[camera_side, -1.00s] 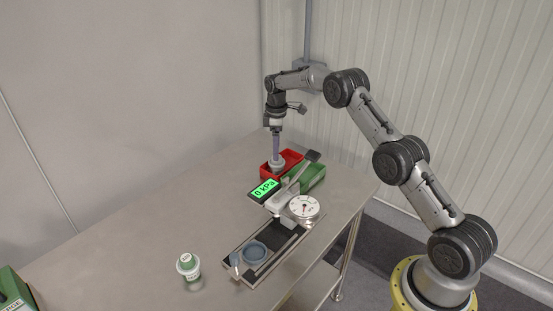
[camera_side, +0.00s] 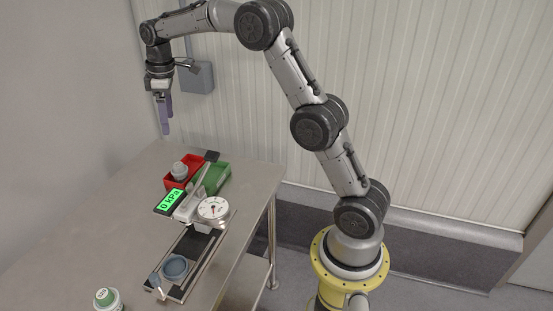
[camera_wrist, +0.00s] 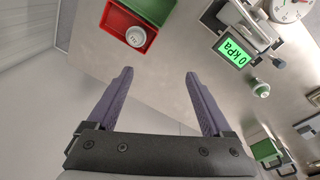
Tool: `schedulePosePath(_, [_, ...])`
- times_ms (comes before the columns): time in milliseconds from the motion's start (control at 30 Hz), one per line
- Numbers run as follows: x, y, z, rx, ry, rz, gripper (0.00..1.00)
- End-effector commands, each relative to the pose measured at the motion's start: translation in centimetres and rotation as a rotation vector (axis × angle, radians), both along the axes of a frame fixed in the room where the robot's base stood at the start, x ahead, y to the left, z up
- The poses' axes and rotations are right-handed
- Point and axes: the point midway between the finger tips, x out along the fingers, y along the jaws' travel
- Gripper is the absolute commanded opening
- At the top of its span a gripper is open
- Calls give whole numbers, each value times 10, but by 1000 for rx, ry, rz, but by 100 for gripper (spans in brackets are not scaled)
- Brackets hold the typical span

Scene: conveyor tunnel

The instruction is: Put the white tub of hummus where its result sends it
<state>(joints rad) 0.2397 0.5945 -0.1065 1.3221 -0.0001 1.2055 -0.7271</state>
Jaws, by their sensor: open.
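A small white-lidded tub (camera_side: 180,170) sits in the red bin (camera_side: 167,184) at the back of the table. The wrist view shows this tub (camera_wrist: 137,37) upright in a corner of the red bin (camera_wrist: 106,24); its lid print is too small to read. My gripper (camera_side: 164,130) is open and empty, raised above the table and clear of the bin. In the wrist view its purple fingers (camera_wrist: 158,75) are wide apart with nothing between them. A green display (camera_side: 171,200) reads 0 kPa, and the same display shows in the wrist view (camera_wrist: 233,53).
A green bin (camera_side: 212,178) stands beside the red one. A round dial gauge (camera_side: 213,209) and a track holding a blue-grey round dish (camera_side: 175,267) lie in front. A white jar with a green top (camera_side: 107,299) stands at the front left. The table's left side is largely clear.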

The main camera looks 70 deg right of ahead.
Motion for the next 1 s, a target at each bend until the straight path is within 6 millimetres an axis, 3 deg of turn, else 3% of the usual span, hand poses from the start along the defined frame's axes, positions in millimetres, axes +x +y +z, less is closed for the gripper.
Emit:
schedulePosePath(33, [-16,12,19,0,-23,-19,84])
schedulePosePath(200, [-74,44,59,8,-91,-105,84])
schedulePosePath(467, [-175,86,87,44,-196,-232,84])
schedulePosePath(633, [-243,106,82,82,-261,-312,84])
schedulePosePath(800, [-303,119,61,127,-320,-387,84])
schedulePosePath(1000, [-344,125,36,167,-361,-445,84])
